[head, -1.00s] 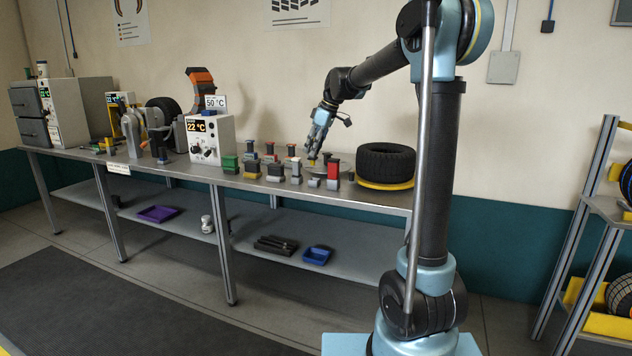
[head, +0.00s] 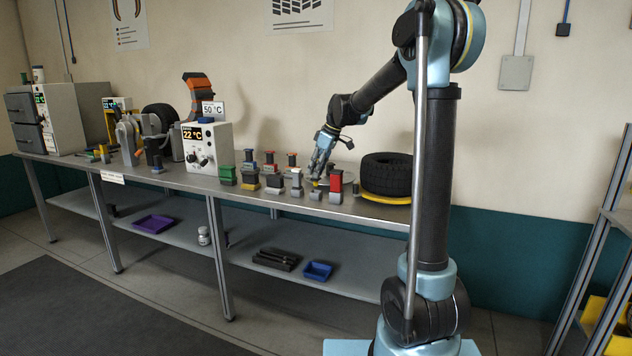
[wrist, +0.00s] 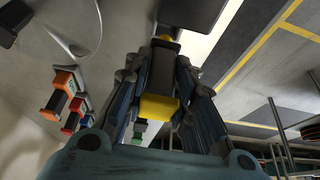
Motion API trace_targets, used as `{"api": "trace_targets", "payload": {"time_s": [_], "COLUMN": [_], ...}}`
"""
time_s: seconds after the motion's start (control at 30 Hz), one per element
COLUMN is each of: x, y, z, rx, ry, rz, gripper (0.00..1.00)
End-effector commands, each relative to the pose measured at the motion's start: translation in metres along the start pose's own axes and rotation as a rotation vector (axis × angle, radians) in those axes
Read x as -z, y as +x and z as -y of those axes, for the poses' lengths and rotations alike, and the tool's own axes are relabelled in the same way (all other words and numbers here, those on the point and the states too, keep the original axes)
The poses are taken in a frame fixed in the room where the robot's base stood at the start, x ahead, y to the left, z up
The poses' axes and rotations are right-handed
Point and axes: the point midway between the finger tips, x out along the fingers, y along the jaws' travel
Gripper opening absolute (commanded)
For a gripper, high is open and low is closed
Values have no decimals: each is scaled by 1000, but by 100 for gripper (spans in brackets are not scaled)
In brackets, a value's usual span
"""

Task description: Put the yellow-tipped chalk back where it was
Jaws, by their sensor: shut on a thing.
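My gripper (head: 319,172) is over the right part of the bench, near the tyre. In the wrist view my gripper (wrist: 163,85) is shut on a dark block-like piece with yellow ends, the yellow-tipped chalk (wrist: 160,107). The chalk sits between the two fingers. In the head view only a small yellow spot of the chalk (head: 315,183) shows at the fingertips, low over the bench top. I cannot tell whether it touches anything below.
Several coloured blocks stand left of my gripper, among them a green one (head: 228,176). A red block (head: 336,181) is close on the right. A black tyre (head: 387,174) lies further right. A white control box (head: 207,146) stands mid-bench (head: 160,175).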

Motion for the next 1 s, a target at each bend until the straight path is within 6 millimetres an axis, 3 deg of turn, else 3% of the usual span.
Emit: {"api": "trace_targets", "payload": {"time_s": [0.3,0.83,0.87,0.9,0.93,1.0], "x": [-13,-15,-16,-15,-15,-15], "y": [34,42,42,42,42,42], "z": [1,2,2,2,2,2], "rx": [1,1,1,1,1,1], "ry": [-1,-3,-3,-3,-3,-3], "rz": [0,0,0,0,0,0], "gripper": [3,3,26,35,42,44]}}
